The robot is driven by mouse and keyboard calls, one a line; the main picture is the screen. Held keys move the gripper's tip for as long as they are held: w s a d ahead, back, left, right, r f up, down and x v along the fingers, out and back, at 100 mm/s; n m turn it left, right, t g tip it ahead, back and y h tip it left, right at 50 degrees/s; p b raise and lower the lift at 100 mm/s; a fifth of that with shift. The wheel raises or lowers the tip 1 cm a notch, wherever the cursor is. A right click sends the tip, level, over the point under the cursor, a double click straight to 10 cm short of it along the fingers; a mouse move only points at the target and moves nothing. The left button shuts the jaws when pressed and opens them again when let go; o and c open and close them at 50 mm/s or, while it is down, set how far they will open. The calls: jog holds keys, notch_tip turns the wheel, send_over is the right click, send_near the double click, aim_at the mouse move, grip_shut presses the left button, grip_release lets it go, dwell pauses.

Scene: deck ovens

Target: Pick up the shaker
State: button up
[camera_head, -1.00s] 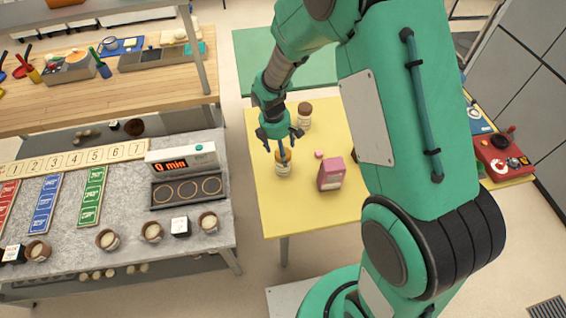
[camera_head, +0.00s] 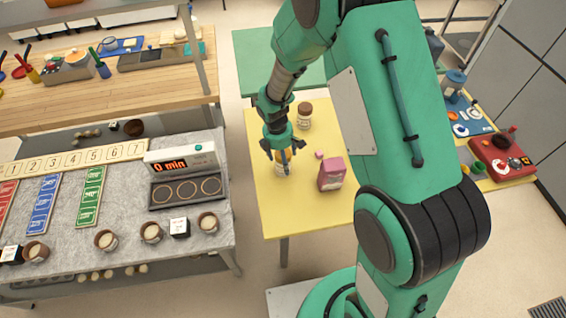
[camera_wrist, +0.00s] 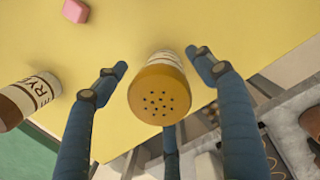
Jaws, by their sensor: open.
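The shaker (camera_wrist: 160,96) has a yellow-orange lid with dark holes and a pale labelled body. It stands on the yellow table (camera_head: 262,118), near its left edge. In the head view the shaker (camera_head: 280,170) is partly hidden behind my gripper (camera_head: 280,154). In the wrist view my gripper (camera_wrist: 160,80) is open, with blue fingers on the left and right of the shaker and a third finger below it. Gaps show between the side fingers and the shaker; I cannot tell whether the third finger touches it.
A brown-capped jar (camera_head: 304,115), labelled "RYE" in the wrist view (camera_wrist: 30,100), stands behind on the same table. A pink carton (camera_head: 331,174) and a small pink block (camera_head: 319,155) are to the right. A grey counter (camera_head: 130,190) with a timer (camera_head: 180,158) is at left.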

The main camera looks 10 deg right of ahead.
jog(key=shift+d+f, duration=0.15)
jog(key=shift+f, duration=0.7)
jog(key=shift+d+f, duration=0.1)
jog(key=shift+f, duration=0.7)
jog(key=c, duration=1.3)
jog(key=shift+r, duration=0.15)
jog(key=shift+c, duration=0.2)
jog(key=shift+r, duration=0.55)
notch_tip(320, 180, up, 2)
jog(key=shift+r, duration=0.1)
jog(key=s, duration=0.5)
jog(key=s+d+r+p, duration=0.1)
jog(key=s, duration=1)
jog(key=shift+d+r, duration=0.25)
jog(key=shift+d, duration=0.15)
